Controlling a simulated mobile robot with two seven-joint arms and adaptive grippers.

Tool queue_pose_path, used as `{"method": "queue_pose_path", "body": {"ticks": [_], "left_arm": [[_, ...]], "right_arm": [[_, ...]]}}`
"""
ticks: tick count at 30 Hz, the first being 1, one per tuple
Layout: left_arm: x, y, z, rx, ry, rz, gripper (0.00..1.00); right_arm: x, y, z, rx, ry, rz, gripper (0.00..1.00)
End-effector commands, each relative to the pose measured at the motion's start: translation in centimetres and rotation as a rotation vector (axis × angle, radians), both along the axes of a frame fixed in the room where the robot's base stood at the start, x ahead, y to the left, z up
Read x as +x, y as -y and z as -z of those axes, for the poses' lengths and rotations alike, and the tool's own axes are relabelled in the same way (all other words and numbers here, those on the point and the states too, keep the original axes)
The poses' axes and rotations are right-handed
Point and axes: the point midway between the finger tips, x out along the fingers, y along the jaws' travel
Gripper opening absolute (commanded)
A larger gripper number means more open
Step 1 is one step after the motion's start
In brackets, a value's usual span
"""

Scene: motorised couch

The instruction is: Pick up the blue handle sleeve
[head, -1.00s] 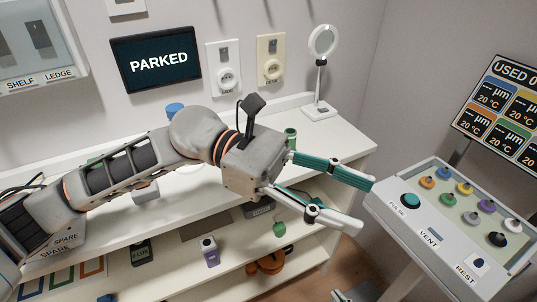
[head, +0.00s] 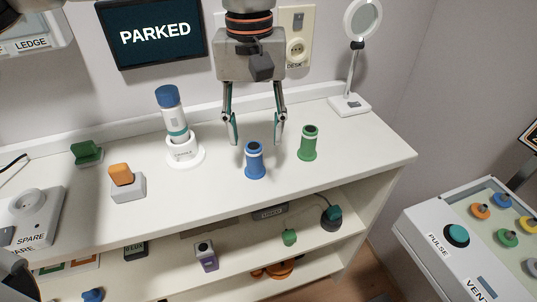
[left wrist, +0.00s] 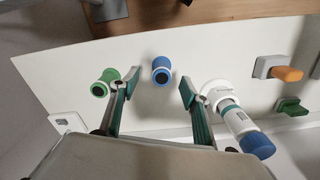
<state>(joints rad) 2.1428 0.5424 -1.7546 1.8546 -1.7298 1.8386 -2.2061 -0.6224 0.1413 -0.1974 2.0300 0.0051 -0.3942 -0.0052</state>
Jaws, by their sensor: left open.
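The blue handle sleeve (head: 255,161) stands upright on the white worktop (head: 215,205). A green sleeve of the same shape (head: 309,143) stands to its right. My left gripper (head: 255,141) points down with its two fingers spread and empty, behind and above the blue sleeve in the head view. In the left wrist view the blue sleeve (left wrist: 161,72) lies between the lines of the two fingers, just beyond the tips (left wrist: 158,84), not touching them. The green sleeve (left wrist: 104,82) is close outside the left finger there. My right gripper is not in view.
A white device with a blue cap (head: 172,120) stands in a round holder left of the gripper. Orange (head: 122,175) and green (head: 87,152) pieces sit farther left. A magnifier lamp (head: 352,80) stands at the back right. A button panel (head: 470,250) is at the right.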

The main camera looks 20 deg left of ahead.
Motion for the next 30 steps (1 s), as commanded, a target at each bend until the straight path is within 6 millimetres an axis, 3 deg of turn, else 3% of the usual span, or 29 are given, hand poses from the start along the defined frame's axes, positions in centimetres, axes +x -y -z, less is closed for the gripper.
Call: {"method": "queue_pose_path", "body": {"ticks": [14,22,30], "left_arm": [[0.3,-0.6,3.3,0.014,0.008,0.001,0.46],[0.6,-0.8,7.1,0.013,0.006,0.002,0.46],[0.6,-0.8,7.5,0.013,0.011,0.0,0.46]], "right_arm": [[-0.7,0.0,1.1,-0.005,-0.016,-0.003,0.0],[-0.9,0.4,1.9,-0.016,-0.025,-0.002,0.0],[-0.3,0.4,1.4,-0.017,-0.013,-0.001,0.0]]}}
